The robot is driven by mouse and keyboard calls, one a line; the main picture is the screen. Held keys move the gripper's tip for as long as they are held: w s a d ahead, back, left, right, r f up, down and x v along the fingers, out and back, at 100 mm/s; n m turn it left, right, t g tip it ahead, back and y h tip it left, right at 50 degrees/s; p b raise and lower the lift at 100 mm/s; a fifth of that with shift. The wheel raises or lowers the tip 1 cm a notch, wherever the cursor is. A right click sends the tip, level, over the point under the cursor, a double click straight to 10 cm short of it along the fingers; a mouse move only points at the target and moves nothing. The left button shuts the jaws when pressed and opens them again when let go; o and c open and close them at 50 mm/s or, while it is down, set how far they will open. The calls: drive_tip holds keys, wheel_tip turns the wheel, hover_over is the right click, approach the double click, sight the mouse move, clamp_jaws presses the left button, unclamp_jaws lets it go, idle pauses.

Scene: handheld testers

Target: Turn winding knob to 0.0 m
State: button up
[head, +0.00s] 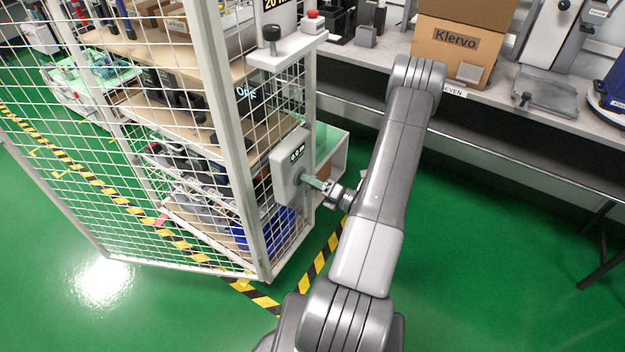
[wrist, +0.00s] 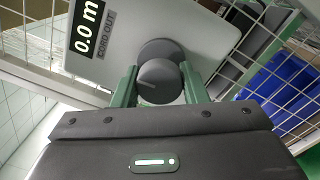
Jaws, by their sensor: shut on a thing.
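The winding knob (wrist: 160,82) is a round dark grey knob on a pale box (wrist: 205,35) in the wrist view. A pale pointer line shows on its face. The box's dark display (wrist: 86,27) reads 0.0 m, with CORD OUT beside it. In the head view the box (head: 285,180) is mounted on the mesh cage's corner, and its display (head: 297,155) also shows 0.0 m. My gripper (wrist: 158,85) has its green fingers on either side of the knob, shut on it. It also shows in the head view (head: 308,181), where it hides the knob.
A white mesh cage (head: 225,130) with loaded shelves stands left of my arm. A ledge (head: 287,50) with a black knob and a red button juts out above the box. A bench (head: 480,85) with a cardboard box (head: 452,58) runs along the back. Green floor (head: 480,260) is clear at right.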

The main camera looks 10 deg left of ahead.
drive_tip(key=shift+m, duration=0.5)
drive_tip(key=o, duration=1)
drive_tip(key=shift+c, duration=0.2)
drive_tip(key=v, duration=1.4)
drive_tip(key=shift+p, duration=0.35)
drive_tip(key=shift+a+f, duration=0.1)
drive_tip(key=shift+a, duration=0.05)
drive_tip(key=x, duration=1.3)
drive_tip(key=shift+w+a, duration=0.15)
drive_tip(key=shift+a, duration=0.2)
